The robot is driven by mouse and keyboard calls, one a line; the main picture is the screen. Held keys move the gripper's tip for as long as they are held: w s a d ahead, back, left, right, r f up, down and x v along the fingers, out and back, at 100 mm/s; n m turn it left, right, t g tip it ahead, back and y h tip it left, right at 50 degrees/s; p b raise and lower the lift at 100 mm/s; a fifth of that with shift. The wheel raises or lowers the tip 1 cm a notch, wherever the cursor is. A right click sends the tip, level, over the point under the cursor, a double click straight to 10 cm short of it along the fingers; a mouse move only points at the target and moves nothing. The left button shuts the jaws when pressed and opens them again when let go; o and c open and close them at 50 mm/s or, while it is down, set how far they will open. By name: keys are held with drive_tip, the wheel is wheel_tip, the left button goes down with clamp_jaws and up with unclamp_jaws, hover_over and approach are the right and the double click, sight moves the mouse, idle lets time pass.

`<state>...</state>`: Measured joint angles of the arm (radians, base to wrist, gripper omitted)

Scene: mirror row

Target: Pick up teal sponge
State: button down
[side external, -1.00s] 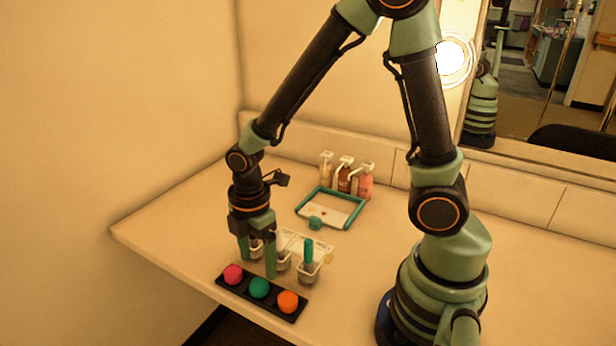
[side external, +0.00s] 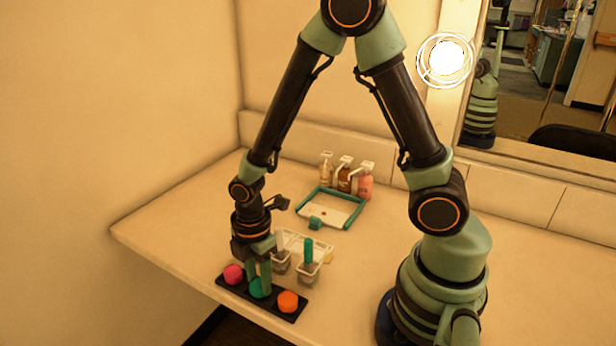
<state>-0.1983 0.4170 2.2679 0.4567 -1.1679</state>
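The teal sponge (side external: 255,289) is a small round piece in the middle of a black tray, between a pink sponge (side external: 233,274) and an orange sponge (side external: 288,301). My gripper (side external: 258,280) points straight down over the middle of the tray. Its two green fingers are drawn close together, one on each side of the teal sponge, and look shut on it. The fingers hide part of the sponge. The sponge is still low at the tray, and no lift shows.
The black tray (side external: 262,308) lies near the table's front edge. Right behind it stands a clear rack with small cups (side external: 308,272), one holding a teal stick (side external: 309,250). A teal-framed tray (side external: 345,214) and several bottles (side external: 344,178) stand farther back.

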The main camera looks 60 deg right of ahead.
sight(259, 282)
drive_tip(key=shift+r, duration=0.1)
idle(0.3)
wheel_tip(259, 282, up, 20)
idle(0.5)
drive_tip(key=c, duration=1.1)
unclamp_jaws()
clamp_jaws()
drive_tip(key=w+d+f+m, duration=0.1)
drive_tip(key=d+f+m, duration=0.25)
drive_tip(key=d, duration=0.65)
drive_tip(key=w+d+f+m, duration=0.25)
drive_tip(key=d+f, duration=0.25)
drive_tip(key=d, duration=0.4)
drive_tip(key=d+f+m, duration=0.3)
drive_tip(key=d+f, duration=0.1)
drive_tip(key=d, duration=0.6)
drive_tip(key=shift+w+a+f, duration=0.1)
drive_tip(key=shift+f, duration=1.35)
drive_tip(key=shift+w+f, duration=0.1)
drive_tip(key=shift+f, duration=1.3)
